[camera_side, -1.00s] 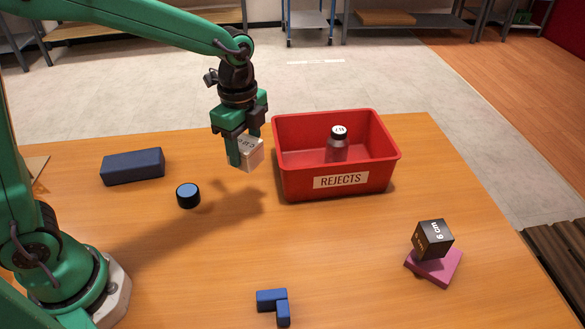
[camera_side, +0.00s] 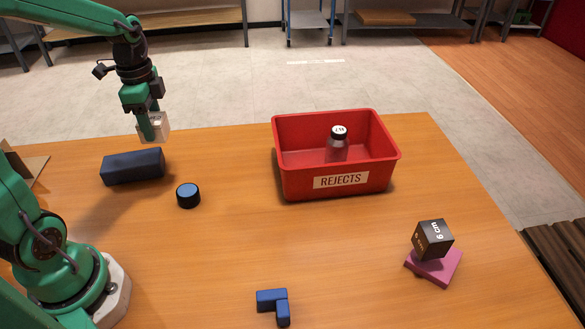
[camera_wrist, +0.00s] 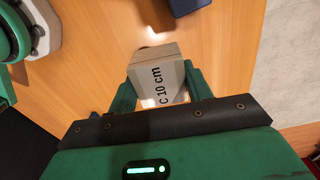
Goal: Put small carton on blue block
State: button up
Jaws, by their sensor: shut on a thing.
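The small carton (camera_side: 155,127) is a pale box, held in my gripper (camera_side: 150,130) above the table's back left. In the wrist view the carton (camera_wrist: 160,82) sits between both fingers of my gripper (camera_wrist: 158,88), and its face reads "C 10 cm". The blue block (camera_side: 133,167) is a long dark blue bar lying on the table at the back left. In the side view the carton appears just above and behind the block's right end, apart from it.
A blue-topped black cylinder (camera_side: 188,195) stands right of the block. A red REJECTS bin (camera_side: 285,165) holds a bottle (camera_side: 337,147). A black cube (camera_side: 433,240) rests on a pink slab (camera_side: 435,268). A blue L-shaped piece (camera_side: 273,300) lies at the front. The table's middle is clear.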

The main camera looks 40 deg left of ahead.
jog(key=shift+s+a+n, duration=0.3)
jog(key=shift+s+a, duration=0.3)
jog(key=shift+a, duration=0.1)
send_over(130, 159)
notch_tip(130, 159, down, 7)
jog(key=shift+f, duration=0.1)
jog(key=shift+f, duration=1.9)
jog(key=shift+f, duration=0.1)
jog(key=o, duration=1)
notch_tip(130, 159, up, 12)
jog(key=shift+r, duration=0.1)
